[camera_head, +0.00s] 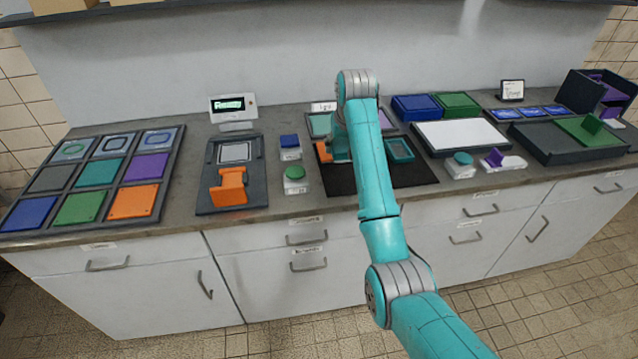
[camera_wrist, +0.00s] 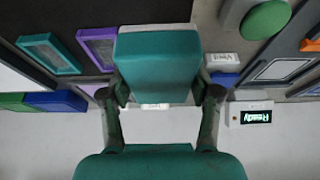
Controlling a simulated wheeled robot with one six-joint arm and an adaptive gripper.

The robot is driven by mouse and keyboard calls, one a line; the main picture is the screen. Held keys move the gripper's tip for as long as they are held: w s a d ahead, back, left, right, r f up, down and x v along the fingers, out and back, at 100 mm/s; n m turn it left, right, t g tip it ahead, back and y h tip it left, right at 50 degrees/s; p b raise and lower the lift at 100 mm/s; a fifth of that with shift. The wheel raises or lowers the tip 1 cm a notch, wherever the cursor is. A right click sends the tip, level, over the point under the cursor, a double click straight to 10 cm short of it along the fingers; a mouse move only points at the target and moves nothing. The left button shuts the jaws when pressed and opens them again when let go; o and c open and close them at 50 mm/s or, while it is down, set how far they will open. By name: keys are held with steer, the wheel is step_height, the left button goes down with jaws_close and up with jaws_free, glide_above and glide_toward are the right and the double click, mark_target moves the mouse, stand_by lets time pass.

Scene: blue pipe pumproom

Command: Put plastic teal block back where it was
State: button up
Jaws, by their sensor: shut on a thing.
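My gripper (camera_wrist: 160,97) is shut on a teal block (camera_wrist: 157,60) in the wrist view, with a finger on each side of it. The block covers what lies behind it. In the head view the arm hides most of the gripper, and I cannot clearly tell the held block there. Behind the arm lies a dark mat (camera_head: 345,183) with coloured frames. One is a teal frame (camera_head: 400,150), also in the wrist view (camera_wrist: 48,53). A purple frame (camera_wrist: 97,48) is beside it.
A tile board (camera_head: 70,178) lies at left. A dark stand (camera_head: 210,190) holds an orange piece (camera_head: 229,188) near a "Ready" display (camera_head: 232,105). A green button (camera_head: 294,173) stands left of the mat. A white-topped tray (camera_head: 460,137) and a black tray (camera_head: 550,148) are at right.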

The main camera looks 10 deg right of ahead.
mark_target(344, 153)
steer(key=shift+a+f, duration=0.2)
steer(key=shift+f, duration=0.1)
step_height(344, 153, down, 4)
steer(key=shift+a+r, duration=0.15)
steer(key=shift+r, duration=0.05)
steer(key=shift+f, duration=2.9)
steer(key=o, duration=1.1)
steer(key=shift+f, duration=0.15)
steer(key=v, duration=1.2)
steer(key=shift+s, duration=0.1)
